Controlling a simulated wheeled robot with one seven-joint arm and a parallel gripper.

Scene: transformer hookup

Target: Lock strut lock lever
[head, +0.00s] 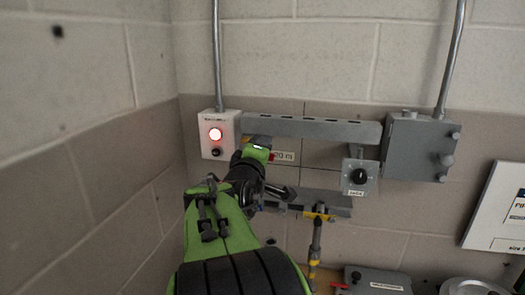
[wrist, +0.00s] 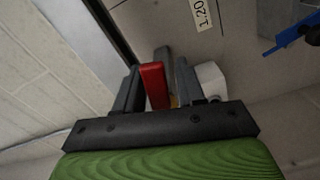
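A red lever (wrist: 154,86) stands between the two fingers of my gripper (wrist: 157,82) in the wrist view. It lies close to the left finger, and a narrow gap with a bit of yellow shows between it and the right finger. The fingers are apart, on either side of the lever. In the head view my gripper (head: 262,150) is at the left end of the upper grey rail, by a label reading about 1.20 m. My green arm hides most of the lever there; only a small red bit shows beside the label.
A grey knob box (head: 360,177) and a grey junction box (head: 418,147) are to the right. A lower rail with a yellow bracket (head: 319,214) and a pole is below. A white panel hangs far right.

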